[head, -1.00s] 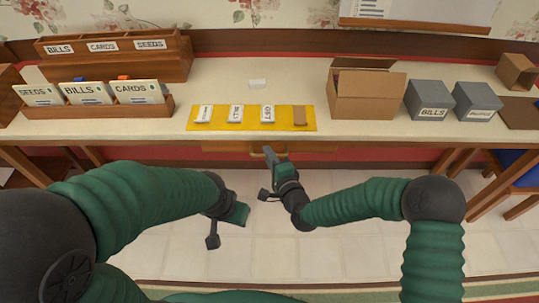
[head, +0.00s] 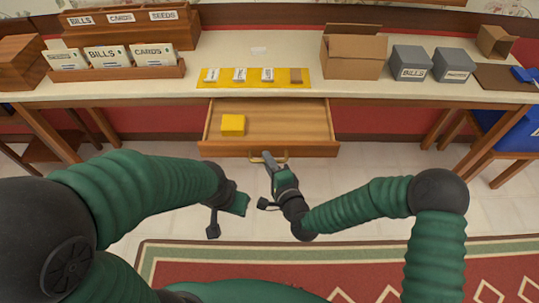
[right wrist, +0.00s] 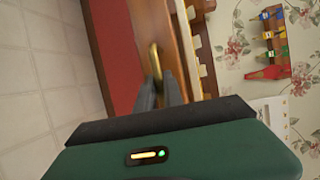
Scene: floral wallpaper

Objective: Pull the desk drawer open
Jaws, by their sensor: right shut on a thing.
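The wooden desk drawer (head: 290,122) is pulled out below the desk top in the head view, and its inside shows. A yellow block (head: 233,125) lies in its left part. The brass handle (head: 283,158) is on the drawer front. My right gripper (head: 268,156) is at the handle, shut on it. In the right wrist view the fingers (right wrist: 160,92) are around the brass handle (right wrist: 155,60). My left gripper (head: 228,208) hangs to the left, below the drawer front and apart from it; its jaw opening is unclear.
The desk top (head: 300,45) holds a yellow mat (head: 220,84) with small labelled pieces, a cardboard box (head: 352,57), grey boxes (head: 410,62) and wooden card trays (head: 180,71). A blue chair (head: 505,125) stands at right. Floor in front is clear, with a red rug (head: 240,262).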

